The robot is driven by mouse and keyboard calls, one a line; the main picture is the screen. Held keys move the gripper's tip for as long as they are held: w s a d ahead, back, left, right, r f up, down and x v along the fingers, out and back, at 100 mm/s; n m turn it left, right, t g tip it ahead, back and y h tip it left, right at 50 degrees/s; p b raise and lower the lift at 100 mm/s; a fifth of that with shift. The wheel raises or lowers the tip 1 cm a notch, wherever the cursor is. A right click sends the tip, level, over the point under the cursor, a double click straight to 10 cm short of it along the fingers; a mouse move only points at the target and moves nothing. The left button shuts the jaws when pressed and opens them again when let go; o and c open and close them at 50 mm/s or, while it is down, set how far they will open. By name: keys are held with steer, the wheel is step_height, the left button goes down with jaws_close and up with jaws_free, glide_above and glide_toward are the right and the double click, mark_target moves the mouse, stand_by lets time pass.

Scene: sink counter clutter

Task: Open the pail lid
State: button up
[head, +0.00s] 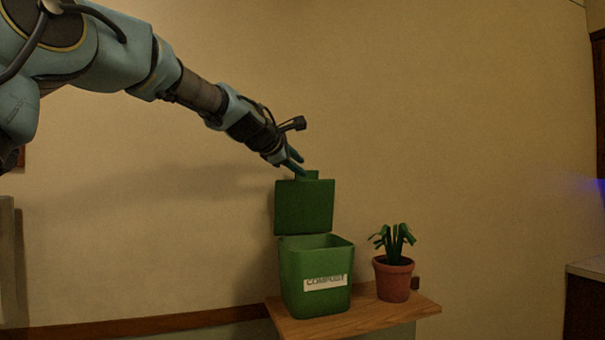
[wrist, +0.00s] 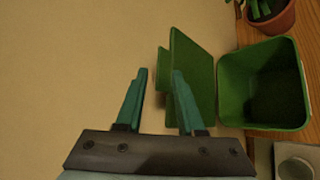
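The green compost pail (head: 316,292) stands on a small wooden shelf, its white label facing me. Its lid (head: 304,208) stands upright at the back, and the pail's mouth is open. In the wrist view the pail (wrist: 262,62) shows its dark inside, which looks empty. The lid (wrist: 195,62) stands at its left with a small tab (wrist: 163,86). My gripper (head: 296,160) is at the top of the lid, by the tab. In the wrist view its two fingers (wrist: 159,72) are apart, the right one overlapping the lid. I cannot tell whether they touch it.
A potted plant (head: 393,278) in a terracotta pot stands right of the pail on the shelf (head: 370,322). The plain wall (head: 480,130) is close behind. A counter edge (head: 587,268) is at the far right. The space above the plant is clear.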

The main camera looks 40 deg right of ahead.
steer(key=b+v, duration=0.3)
steer(key=v, duration=0.5)
steer(key=w+a+f+m+t+y, duration=0.15)
steer(key=w+a+f+y, duration=0.25)
steer(key=a+f, duration=0.9)
steer(key=w+a+f+m+g+y, duration=0.1)
steer(key=w+a+f+m+y, duration=0.3)
steer(key=a+f, duration=0.9)
steer(key=s+a+f+m+g+y, duration=0.1)
steer(key=s+a+f+m+y, duration=0.1)
steer(key=s+a+f, duration=0.5)
steer(key=s+a+f+m+g+y, duration=0.2)
steer(key=s+a+f, duration=0.4)
steer(key=a+f, duration=0.5)
steer(key=a, duration=0.7)
steer(key=shift+s+a+f+y, duration=0.15)
steer(key=shift+s+f+y, duration=0.1)
steer(key=shift+s+y, duration=0.15)
